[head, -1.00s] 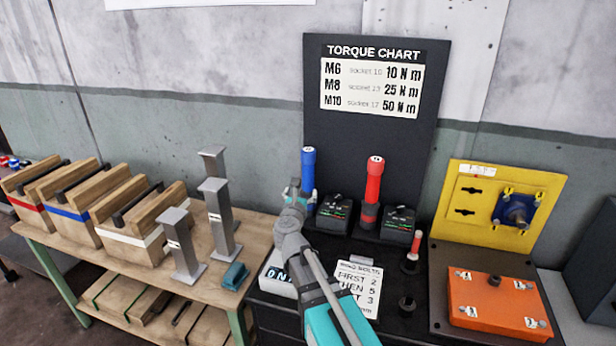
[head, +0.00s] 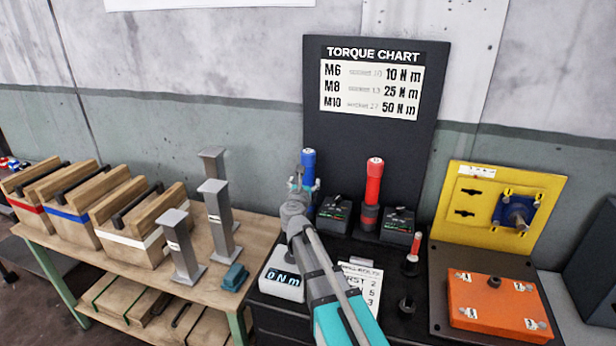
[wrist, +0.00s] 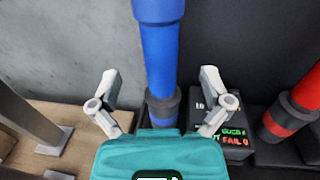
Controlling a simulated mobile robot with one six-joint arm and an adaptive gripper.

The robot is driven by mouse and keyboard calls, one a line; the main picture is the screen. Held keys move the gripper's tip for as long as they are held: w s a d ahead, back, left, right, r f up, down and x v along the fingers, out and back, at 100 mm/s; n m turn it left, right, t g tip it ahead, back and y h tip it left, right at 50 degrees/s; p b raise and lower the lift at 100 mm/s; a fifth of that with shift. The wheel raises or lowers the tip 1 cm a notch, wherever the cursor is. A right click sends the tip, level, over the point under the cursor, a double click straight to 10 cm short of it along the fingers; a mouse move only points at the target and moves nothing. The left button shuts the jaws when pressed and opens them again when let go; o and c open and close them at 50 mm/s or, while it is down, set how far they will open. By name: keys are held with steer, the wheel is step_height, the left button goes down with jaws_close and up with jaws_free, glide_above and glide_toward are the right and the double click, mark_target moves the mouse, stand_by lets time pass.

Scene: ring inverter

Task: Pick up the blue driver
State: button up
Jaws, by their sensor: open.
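The blue driver (head: 308,160) stands upright on the black bench in front of the torque chart board. In the wrist view the blue driver (wrist: 160,60) rises between the two fingers, a dark collar near its lower end. My gripper (head: 304,184) is at the driver in the head view and hides its lower part. In the wrist view my gripper (wrist: 157,88) is open, one finger on each side of the driver with a visible gap on both sides.
A red driver (head: 373,185) stands to the right, with black display boxes (head: 334,212) beside the drivers. Grey metal posts (head: 216,215) stand on the wooden table at left. A display unit (head: 282,283) and a note card (head: 360,287) lie in front.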

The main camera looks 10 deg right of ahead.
mark_target(307, 174)
steer(key=shift+w+d, duration=0.25)
steer(key=shift+w, duration=0.4)
steer(key=shift+w, duration=0.1)
steer(key=shift+x, duration=2.55)
steer(key=shift+c, duration=0.3)
jaws_close()
